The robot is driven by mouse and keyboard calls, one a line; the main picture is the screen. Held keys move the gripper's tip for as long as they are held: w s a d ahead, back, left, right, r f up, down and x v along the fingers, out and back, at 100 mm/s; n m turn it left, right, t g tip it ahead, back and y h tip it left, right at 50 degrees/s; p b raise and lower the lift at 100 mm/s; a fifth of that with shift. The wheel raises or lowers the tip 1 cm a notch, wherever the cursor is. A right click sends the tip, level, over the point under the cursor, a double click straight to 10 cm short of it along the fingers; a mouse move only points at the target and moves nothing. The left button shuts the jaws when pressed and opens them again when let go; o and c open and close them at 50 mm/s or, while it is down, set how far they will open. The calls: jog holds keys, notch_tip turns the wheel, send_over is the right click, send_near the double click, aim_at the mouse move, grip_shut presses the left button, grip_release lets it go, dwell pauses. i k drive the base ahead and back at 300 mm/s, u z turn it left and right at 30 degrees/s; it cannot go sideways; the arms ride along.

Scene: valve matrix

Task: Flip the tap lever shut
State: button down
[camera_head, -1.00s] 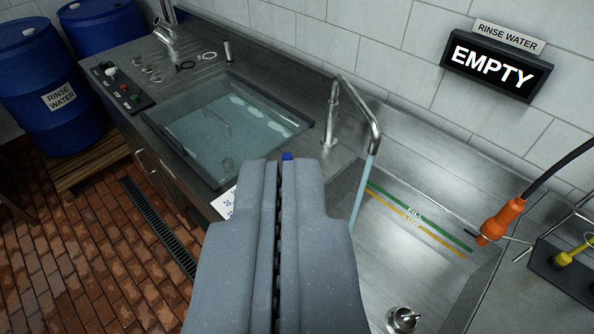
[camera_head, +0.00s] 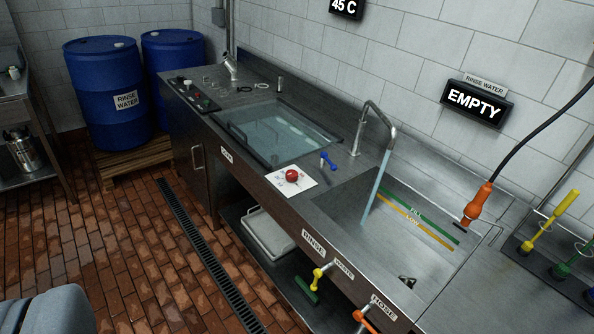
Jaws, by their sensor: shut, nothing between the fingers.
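A steel gooseneck tap (camera_head: 360,134) stands on the counter behind the sink (camera_head: 333,205). Pale blue water (camera_head: 375,188) runs from its spout into the sink. A small blue lever (camera_head: 328,160) stands on the counter left of the tap, beside a red knob (camera_head: 292,175) on a white card. I cannot tell from the picture which way turns the water off. My gripper (camera_head: 48,312) shows only as a grey shape at the bottom left corner, partly cut off. It is shut, empty and well away from the lever.
A water-filled basin (camera_head: 272,130) is left of the tap. Blue drums (camera_head: 108,96) stand at the back left. A sign (camera_head: 473,104) reads EMPTY. The brick floor (camera_head: 130,240) in front is clear.

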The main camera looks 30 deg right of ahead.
aim_at(324, 155)
jog(key=u, duration=0.15)
jog(key=i, duration=1.15)
jog(key=z, duration=0.35)
jog(key=i, duration=1.1)
jog(key=z, duration=1.2)
jog(key=i, duration=0.65)
jog(key=z, duration=0.45)
